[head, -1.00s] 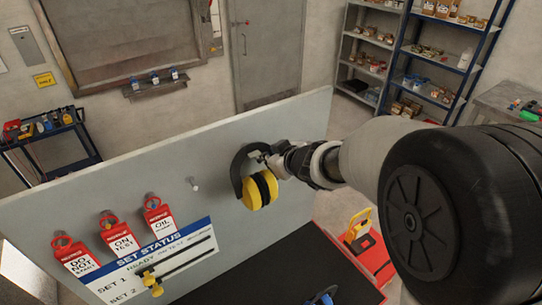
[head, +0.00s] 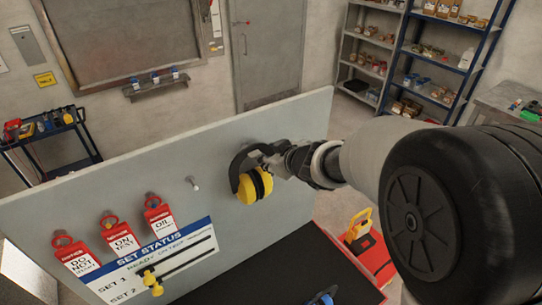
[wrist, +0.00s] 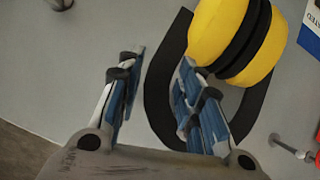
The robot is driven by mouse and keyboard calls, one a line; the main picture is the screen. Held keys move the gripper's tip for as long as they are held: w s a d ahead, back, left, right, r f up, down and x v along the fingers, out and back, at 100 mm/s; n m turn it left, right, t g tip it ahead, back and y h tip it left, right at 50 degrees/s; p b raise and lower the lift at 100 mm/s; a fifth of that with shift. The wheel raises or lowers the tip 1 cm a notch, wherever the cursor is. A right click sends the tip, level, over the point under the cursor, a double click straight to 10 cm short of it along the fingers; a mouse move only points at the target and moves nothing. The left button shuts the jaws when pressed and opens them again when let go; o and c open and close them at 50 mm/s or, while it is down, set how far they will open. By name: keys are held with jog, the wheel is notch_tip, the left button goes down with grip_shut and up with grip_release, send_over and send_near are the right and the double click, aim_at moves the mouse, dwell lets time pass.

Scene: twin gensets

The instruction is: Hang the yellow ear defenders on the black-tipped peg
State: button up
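The yellow ear defenders (head: 254,186), with a black headband, are at the upright grey board, cups low and band above. In the wrist view the ear defenders (wrist: 216,30) show cups at the top and the band looping below. My gripper (head: 268,158) is at the band's upper right. In the wrist view my gripper (wrist: 162,56) has its fingers apart, one on each side of the band, with grey board showing between the left finger and the band. A bare peg (head: 194,184) stands left of the ear defenders; I cannot make out a black tip. Any peg behind the band is hidden.
Red tags (head: 160,217) hang on the board's left side above the set status sign (head: 165,262). A dark mat (head: 285,272) lies below the board. A red case (head: 372,256) with a yellow item is at the right. Another peg (wrist: 60,3) shows at the wrist view's top left.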

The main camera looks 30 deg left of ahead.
jog(key=v, duration=1.1)
jog(key=w+d+f+m+t+h+b, duration=0.1)
jog(key=w+d+m+t+h+b, duration=0.2)
jog(key=d, duration=0.6)
jog(key=d+f+m+t+h+b, duration=0.1)
jog(key=d+m+h+b, duration=0.15)
jog(key=d+b, duration=0.45)
jog(key=s+d+f+m+h+b, duration=0.2)
jog(key=d, duration=0.4)
jog(key=s+d+f+m+h+b, duration=0.1)
jog(key=s+d+f+m, duration=0.15)
jog(key=d, duration=0.45)
jog(key=s+d+f+m+g+h+b, duration=0.2)
jog(key=s+d+f+m+g+b, duration=0.1)
jog(key=s+d+f+b, duration=0.65)
jog(key=s+a+f+m+g+y+b, duration=0.1)
jog(key=s+a+f+g, duration=0.1)
jog(key=s+f, duration=0.6)
jog(key=s, duration=0.3)
jog(key=shift+s+a+m+g, duration=0.15)
jog(key=shift+a+m+g, duration=0.15)
jog(key=shift+g, duration=0.1)
jog(key=shift+a, duration=0.1)
